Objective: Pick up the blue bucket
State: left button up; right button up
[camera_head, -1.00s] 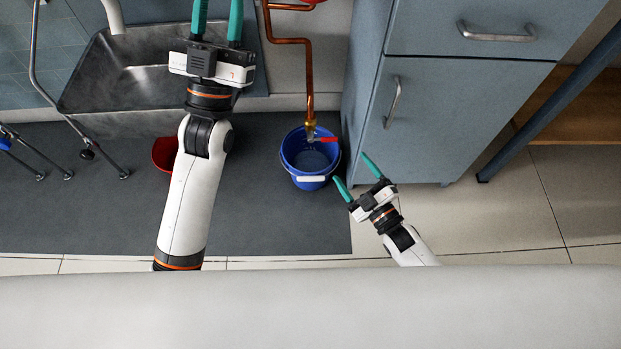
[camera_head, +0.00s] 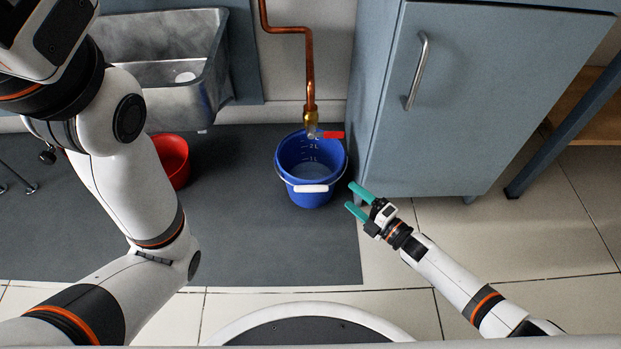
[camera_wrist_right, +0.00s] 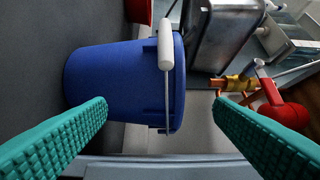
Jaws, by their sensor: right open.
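The blue bucket (camera_head: 311,170) stands on the dark mat below the copper pipe's tap in the head view. Its white handle grip (camera_head: 311,188) hangs at the near side of the rim. My right gripper (camera_head: 353,197) is open and empty, just right of the bucket and apart from it. In the right wrist view the bucket (camera_wrist_right: 112,82) lies sideways in the picture, ahead of and between the teal fingers (camera_wrist_right: 160,112), with its white grip (camera_wrist_right: 165,45) near the top. My left arm fills the left of the head view; its fingers are out of the picture.
A copper pipe (camera_head: 308,60) with a red-levered brass tap (camera_head: 312,118) hangs over the bucket. A grey-blue cabinet (camera_head: 470,110) stands close on the right. A red bucket (camera_head: 172,158) and a metal sink (camera_head: 165,75) are on the left. The mat's (camera_head: 280,255) near part is clear.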

aim_at(331, 179)
jog(key=b+x, duration=0.4)
jog(key=x, duration=0.1)
jog(key=shift+w+a, duration=0.2)
jog(key=shift+a, duration=0.1)
jog(key=shift+w+a+r, duration=0.1)
jog(key=shift+w+r, duration=0.05)
grip_shut()
jog(key=shift+r, duration=0.25)
